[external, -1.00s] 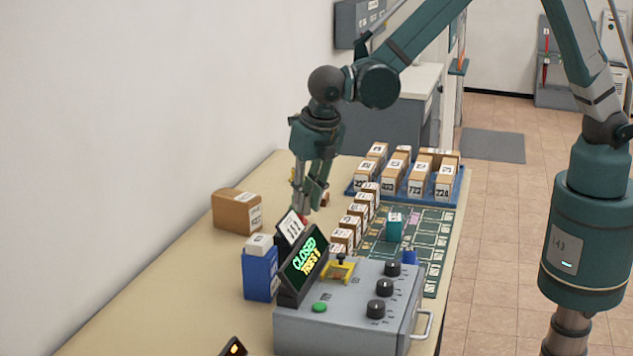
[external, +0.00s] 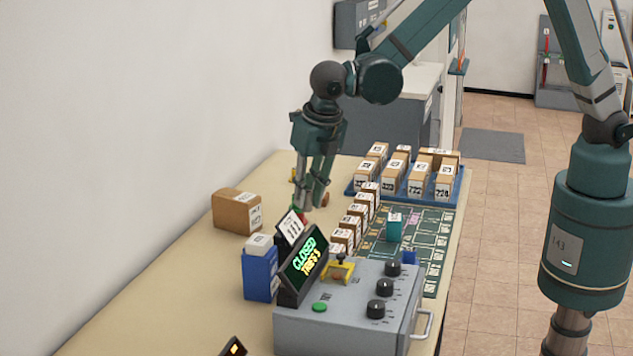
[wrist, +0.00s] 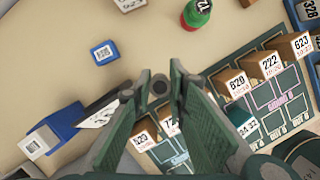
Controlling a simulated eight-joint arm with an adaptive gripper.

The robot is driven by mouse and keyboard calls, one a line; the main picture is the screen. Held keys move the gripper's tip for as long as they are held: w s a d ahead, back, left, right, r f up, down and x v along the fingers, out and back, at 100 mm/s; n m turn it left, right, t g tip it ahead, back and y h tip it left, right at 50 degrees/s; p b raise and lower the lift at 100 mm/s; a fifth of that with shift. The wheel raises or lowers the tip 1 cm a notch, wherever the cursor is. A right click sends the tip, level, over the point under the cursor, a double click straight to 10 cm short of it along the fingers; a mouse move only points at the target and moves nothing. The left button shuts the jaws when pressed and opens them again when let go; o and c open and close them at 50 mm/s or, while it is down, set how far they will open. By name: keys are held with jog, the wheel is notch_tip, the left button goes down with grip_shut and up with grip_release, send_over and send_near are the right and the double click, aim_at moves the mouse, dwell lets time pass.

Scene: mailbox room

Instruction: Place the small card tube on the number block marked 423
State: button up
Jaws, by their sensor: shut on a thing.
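My gripper (external: 312,203) hangs fingers down above the bench, left of the row of number blocks. In the wrist view my gripper (wrist: 160,92) has its fingers close together around a small greyish-brown round thing (wrist: 160,86), which looks like the card tube seen near end-on. The fingers hide much of it. Number blocks stand in a row; in the wrist view I read 620 (wrist: 236,86), 222 (wrist: 265,64) and 623 (wrist: 293,46). Another block (wrist: 144,134) is partly behind a finger and its number is unclear. I cannot clearly read 423 on any block.
A grey control box (external: 345,315) with a CLOSED sign (external: 303,258) stands in front. A blue box (external: 260,273) and a brown carton (external: 236,211) are at left. A blue tray (external: 458,190) holds larger blocks. A teal block (external: 394,228) stands on the green board (external: 435,237).

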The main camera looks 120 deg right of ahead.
jog(key=s+a+r+p, duration=0.1)
jog(key=s+a, duration=0.1)
jog(key=a, duration=0.7)
jog(key=s+a+r+n+p, duration=0.1)
jog(key=s+a+r, duration=0.1)
jog(key=a, duration=0.7)
jog(key=s+a+r+p, duration=0.2)
jog(key=s+a, duration=0.2)
jog(key=a, duration=0.5)
jog(key=shift+s+a+r+n, duration=0.15)
jog(key=shift+s+a+n, duration=0.1)
jog(key=shift+n, duration=0.05)
jog(key=shift+f, duration=2.95)
jog(key=shift+f, duration=2.1)
jog(key=shift+f, duration=0.15)
